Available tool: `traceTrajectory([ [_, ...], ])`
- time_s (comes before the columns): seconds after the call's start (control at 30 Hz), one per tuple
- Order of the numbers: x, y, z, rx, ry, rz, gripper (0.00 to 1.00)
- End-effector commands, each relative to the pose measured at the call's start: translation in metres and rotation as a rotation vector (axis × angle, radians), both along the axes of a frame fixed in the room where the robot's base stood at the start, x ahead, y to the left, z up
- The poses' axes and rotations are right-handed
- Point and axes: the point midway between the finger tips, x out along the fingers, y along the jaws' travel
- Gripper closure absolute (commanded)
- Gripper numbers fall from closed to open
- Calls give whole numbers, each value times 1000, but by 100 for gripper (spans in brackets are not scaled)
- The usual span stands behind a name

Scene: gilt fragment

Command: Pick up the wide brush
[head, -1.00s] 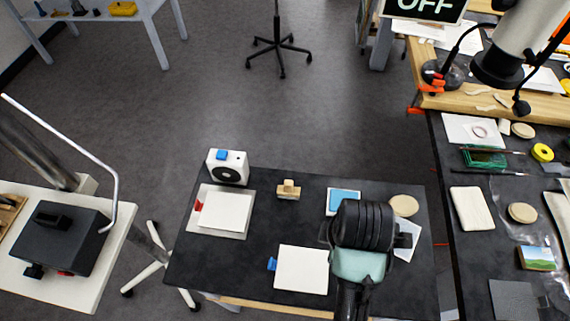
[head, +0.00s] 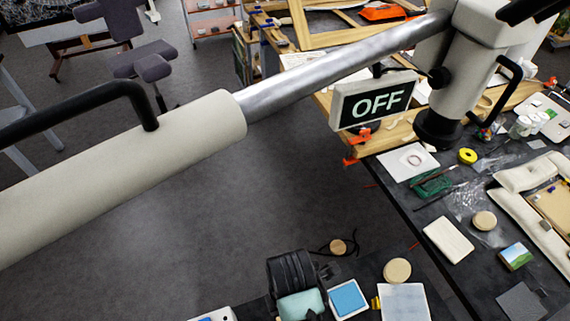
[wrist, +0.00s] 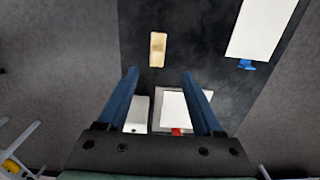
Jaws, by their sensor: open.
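My gripper (wrist: 159,73) is open and empty in the wrist view, with its two blue fingers spread above the dark table. A small tan wooden block-like piece (wrist: 157,49) lies on the table just beyond the fingertips, about midway between them and apart from both. It may be the wide brush, but I cannot make out bristles. In the head view, my wrist hides part of the near table, the fingertips do not show, and this piece is not visible.
In the wrist view, a white panel with a blue clip (wrist: 262,25) lies upper right; a white sheet with a red clip (wrist: 185,108) lies between the fingers. In the head view, an OFF sign (head: 372,104) and lamp arm (head: 340,65) overhang. The right table (head: 405,190) is cluttered.

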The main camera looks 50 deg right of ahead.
Motion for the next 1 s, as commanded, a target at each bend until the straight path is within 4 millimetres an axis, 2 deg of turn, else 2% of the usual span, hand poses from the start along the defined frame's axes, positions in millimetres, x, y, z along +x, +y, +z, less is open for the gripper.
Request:
traceTrajectory([
  [0.13,0,0,-25,2,3,0,32],
  [0.47,0,-3,-48,1,1,-1,32],
  [0.73,1,-7,-81,1,1,1,32],
  [1.0,1,-7,-90,-1,-2,1,32],
])
